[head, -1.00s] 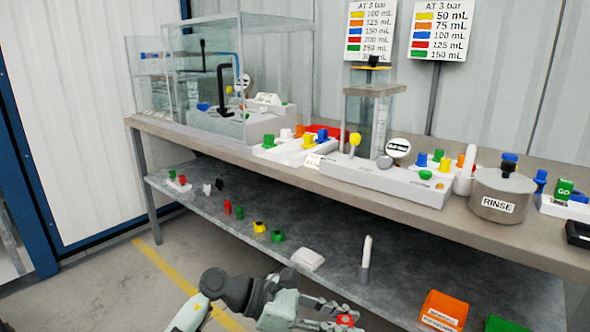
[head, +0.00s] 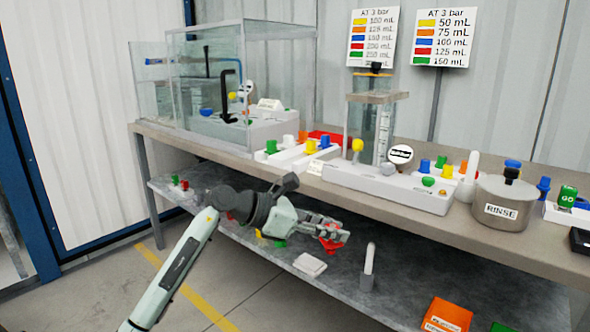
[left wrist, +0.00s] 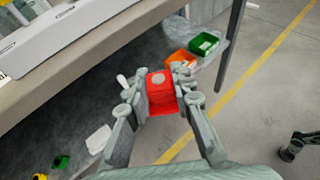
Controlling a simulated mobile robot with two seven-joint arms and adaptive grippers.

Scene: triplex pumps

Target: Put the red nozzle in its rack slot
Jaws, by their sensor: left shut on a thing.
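My left gripper (head: 337,234) is shut on the red nozzle (head: 331,245) in front of the bench edge, above the lower shelf. In the left wrist view the red nozzle (left wrist: 161,92) sits between the two fingers (left wrist: 160,98), with a pale round spot on its near face. A white rack (head: 283,154) on the bench holds green, white, orange, yellow and blue nozzles. A second group of coloured nozzles (head: 441,163) stands farther right. I cannot tell which slot belongs to the red nozzle.
A long white pump unit (head: 390,188) with a clear column stands near the bench edge. A steel RINSE pot (head: 503,212) is to its right, and a glass tank (head: 250,75) is at left. Orange (head: 447,313) and green bins sit on the lower shelf (head: 335,285).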

